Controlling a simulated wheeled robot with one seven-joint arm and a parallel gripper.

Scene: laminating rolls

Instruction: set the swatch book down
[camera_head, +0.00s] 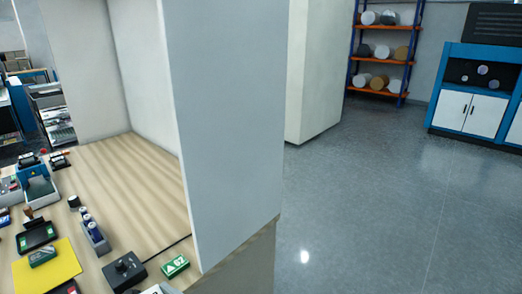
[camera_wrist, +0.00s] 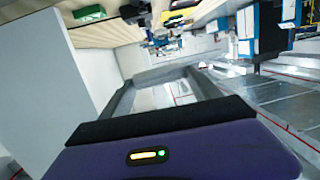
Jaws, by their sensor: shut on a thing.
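My gripper (camera_wrist: 164,82) shows in the wrist view, its two grey fingers reaching away from a purple body with a small lit slot. A pale grey bar-like piece (camera_wrist: 162,73) spans the fingertips, and the fingers are shut on it. It is seen nearly edge-on, so I cannot clearly tell that it is the swatch book. Floor shows through the gap behind it, and it appears apart from any surface. The gripper is not in the head view. The wooden worktop (camera_head: 140,190) is at the left of the head view.
On the worktop are a yellow mat (camera_head: 62,268) with a green item, a black box with a knob (camera_head: 124,270), a green box (camera_head: 175,266) and a bottle holder (camera_head: 96,238). A tall grey panel (camera_head: 222,130) borders it. Bare wood lies towards the back; open floor is right.

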